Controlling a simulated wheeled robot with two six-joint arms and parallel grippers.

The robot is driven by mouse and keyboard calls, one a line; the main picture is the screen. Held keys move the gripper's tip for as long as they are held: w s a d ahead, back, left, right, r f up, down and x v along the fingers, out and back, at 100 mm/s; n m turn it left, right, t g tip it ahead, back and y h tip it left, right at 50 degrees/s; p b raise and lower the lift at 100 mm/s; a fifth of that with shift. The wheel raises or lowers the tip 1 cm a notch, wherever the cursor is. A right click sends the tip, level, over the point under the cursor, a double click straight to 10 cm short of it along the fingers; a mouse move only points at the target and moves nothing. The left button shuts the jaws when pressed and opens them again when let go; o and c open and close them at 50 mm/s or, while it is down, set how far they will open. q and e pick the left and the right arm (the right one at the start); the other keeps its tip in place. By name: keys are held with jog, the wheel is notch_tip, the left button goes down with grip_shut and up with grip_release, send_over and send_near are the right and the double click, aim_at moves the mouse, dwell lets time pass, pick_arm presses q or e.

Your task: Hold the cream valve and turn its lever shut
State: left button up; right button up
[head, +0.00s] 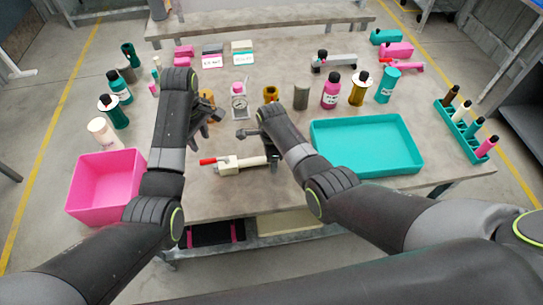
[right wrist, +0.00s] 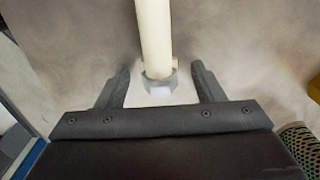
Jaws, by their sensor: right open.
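The cream valve (head: 232,168) lies on the grey table near its front edge, its red lever (head: 208,161) pointing left. A cream pipe end (head: 252,161) reaches right. My right gripper (head: 259,147) is open over this right end. In the right wrist view the cream pipe (right wrist: 153,35) and a grey hex nut (right wrist: 158,82) show between the spread fingers (right wrist: 160,78), with gaps on both sides. My left gripper (head: 207,125) hangs above and behind the lever, its fingers apart and empty. It does not touch the valve.
A teal tray (head: 413,166) lies right of the valve. A pink bin (head: 82,208) stands at the left. A gauge (head: 239,103) and several bottles stand behind my grippers. A teal rack (head: 452,128) is at the right edge. The table around the valve is clear.

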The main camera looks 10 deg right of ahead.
jog(key=shift+c, duration=0.4)
pick_arm(q)
jog(key=shift+o, duration=0.2)
pick_arm(e)
grip_shut()
pick_arm(q)
jog(key=n+t+h, duration=0.2)
jog(key=n+h, duration=0.3)
jog(key=n, duration=0.2)
send_near(205, 161)
jog(key=x, duration=0.8)
jog(key=shift+d+f, duration=0.1)
jog(key=shift+d, duration=0.05)
grip_shut()
